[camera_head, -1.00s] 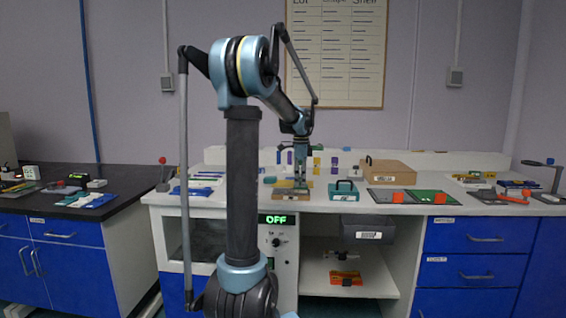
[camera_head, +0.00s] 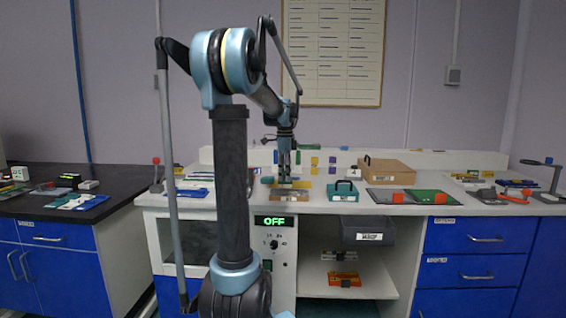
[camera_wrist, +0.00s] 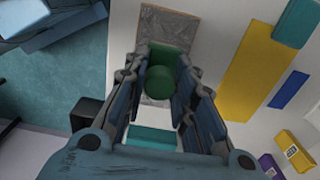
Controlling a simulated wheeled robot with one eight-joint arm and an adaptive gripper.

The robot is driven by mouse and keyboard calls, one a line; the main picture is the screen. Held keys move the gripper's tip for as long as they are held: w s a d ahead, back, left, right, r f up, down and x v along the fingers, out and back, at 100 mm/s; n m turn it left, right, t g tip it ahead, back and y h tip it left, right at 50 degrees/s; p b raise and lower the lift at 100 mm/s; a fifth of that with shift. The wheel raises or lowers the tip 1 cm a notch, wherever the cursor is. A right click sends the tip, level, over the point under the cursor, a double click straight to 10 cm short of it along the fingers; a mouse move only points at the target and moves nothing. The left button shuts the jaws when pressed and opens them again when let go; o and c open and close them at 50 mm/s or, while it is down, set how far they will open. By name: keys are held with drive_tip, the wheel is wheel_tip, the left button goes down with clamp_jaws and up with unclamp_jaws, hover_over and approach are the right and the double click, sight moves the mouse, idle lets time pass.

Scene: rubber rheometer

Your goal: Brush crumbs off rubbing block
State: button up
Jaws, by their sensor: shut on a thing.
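My gripper (camera_head: 284,178) points down over the rubbing block on the white bench. In the wrist view my gripper (camera_wrist: 160,88) is shut on a green-handled thing, likely the brush (camera_wrist: 160,82), whose round green end faces the camera. A green flat part shows beyond that end; its bristles are hidden. The rubbing block (camera_wrist: 168,27), a flat grey-brown slab, lies under and beyond the brush; its wooden edge also shows in the head view (camera_head: 291,196). I cannot tell whether the brush touches it.
A yellow strip (camera_wrist: 246,70) lies right of the block, with a teal block (camera_wrist: 297,22) beside it. A teal case (camera_head: 343,191) stands right of the block. A cardboard box (camera_head: 386,169) is farther right. The bench's front edge is close to the block.

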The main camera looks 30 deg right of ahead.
drive_tip(key=shift+w+r, duration=0.1)
drive_tip(key=shift+r, duration=2.65)
